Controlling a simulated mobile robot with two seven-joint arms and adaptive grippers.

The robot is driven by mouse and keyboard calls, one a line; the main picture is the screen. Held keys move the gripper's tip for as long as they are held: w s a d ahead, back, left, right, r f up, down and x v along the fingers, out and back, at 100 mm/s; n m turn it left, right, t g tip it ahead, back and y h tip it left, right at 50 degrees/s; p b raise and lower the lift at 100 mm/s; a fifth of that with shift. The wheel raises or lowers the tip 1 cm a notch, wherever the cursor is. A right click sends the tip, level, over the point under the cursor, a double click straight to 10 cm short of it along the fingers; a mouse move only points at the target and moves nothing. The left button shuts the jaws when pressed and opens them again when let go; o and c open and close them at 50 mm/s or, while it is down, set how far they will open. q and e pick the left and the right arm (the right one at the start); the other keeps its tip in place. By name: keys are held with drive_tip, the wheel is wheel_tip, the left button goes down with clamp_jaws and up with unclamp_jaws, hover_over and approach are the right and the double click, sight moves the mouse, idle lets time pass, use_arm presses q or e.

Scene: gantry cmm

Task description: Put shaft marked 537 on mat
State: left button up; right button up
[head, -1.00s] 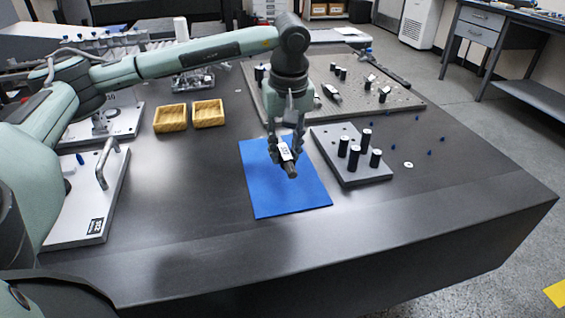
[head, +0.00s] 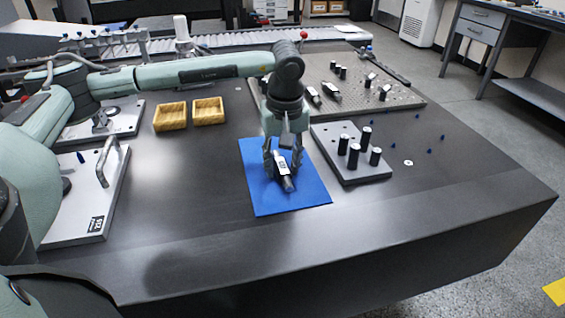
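A dark shaft (head: 287,183) with a white label band lies tilted over the blue mat (head: 305,198), its near end pointing down and slightly right. The number on the label is too small to read surely. The shaft is at or very close to the mat surface; exact contact is hard to tell. My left gripper (head: 283,172) points down over the mat with one finger on each side of the shaft. Whether the fingers press on it is not clear. My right gripper is not in view.
A grey block with upright black pegs (head: 350,175) stands just right of the mat. Behind is a perforated plate (head: 400,98) with more shafts. Two wooden trays (head: 170,117) and a plate with a handle (head: 75,218) are to the left. The table front is clear.

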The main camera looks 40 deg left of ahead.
sight(284, 171)
use_arm(q)
drive_tip(key=shift+o, duration=0.5)
drive_tip(key=shift+r, duration=0.2)
wheel_tip(284, 171, up, 12)
drive_tip(key=d, duration=0.1)
drive_tip(key=shift+s+f, duration=0.15)
drive_tip(key=shift+s, duration=0.3)
